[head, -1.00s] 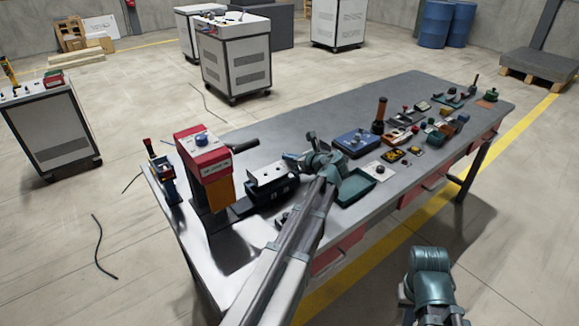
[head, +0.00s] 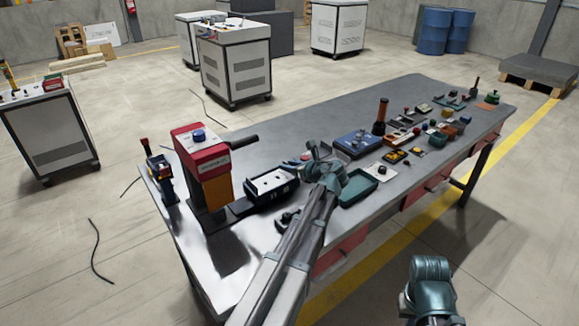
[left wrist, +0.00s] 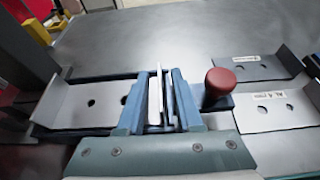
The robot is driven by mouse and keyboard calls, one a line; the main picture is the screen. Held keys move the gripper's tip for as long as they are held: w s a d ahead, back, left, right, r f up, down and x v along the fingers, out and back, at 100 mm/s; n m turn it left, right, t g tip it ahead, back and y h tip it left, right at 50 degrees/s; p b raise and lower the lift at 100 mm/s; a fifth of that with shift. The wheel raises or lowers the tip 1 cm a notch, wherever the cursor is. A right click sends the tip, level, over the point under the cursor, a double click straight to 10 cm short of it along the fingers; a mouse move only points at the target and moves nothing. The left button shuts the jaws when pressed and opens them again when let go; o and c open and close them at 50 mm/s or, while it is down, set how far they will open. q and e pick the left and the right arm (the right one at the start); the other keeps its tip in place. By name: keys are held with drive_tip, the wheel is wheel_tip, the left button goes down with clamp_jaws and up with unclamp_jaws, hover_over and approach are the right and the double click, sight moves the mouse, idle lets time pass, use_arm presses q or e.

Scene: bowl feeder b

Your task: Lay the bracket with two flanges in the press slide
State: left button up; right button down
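The bracket (left wrist: 108,106) is a pale metal plate with two holes. It lies in the dark press slide (head: 262,202), with an upright flange at its left end in the left wrist view. The slide sits right of the red and yellow press (head: 206,165). My left gripper (head: 308,163) is at the slide's right end. In the left wrist view its blue fingers (left wrist: 160,100) are close together around a thin upright plate, which looks like the bracket's right flange. My right gripper is not in view; only part of my right arm shows at the bottom.
A red knob (left wrist: 220,80) stands close to the right finger. Two more plates with holes (left wrist: 245,68) lie to its right. A green tray (head: 357,188), a blue box (head: 357,142) and several small parts fill the table's right side. Bare tabletop lies behind the slide.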

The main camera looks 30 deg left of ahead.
use_arm(q)
drive_tip(key=shift+r, duration=0.1)
drive_tip(key=shift+r+p, duration=0.25)
drive_tip(key=shift+p, duration=0.05)
drive_tip(key=p+v, duration=0.4)
drive_tip(key=v, duration=0.8)
drive_tip(key=shift+s+f, duration=0.1)
drive_tip(key=shift+f, duration=0.05)
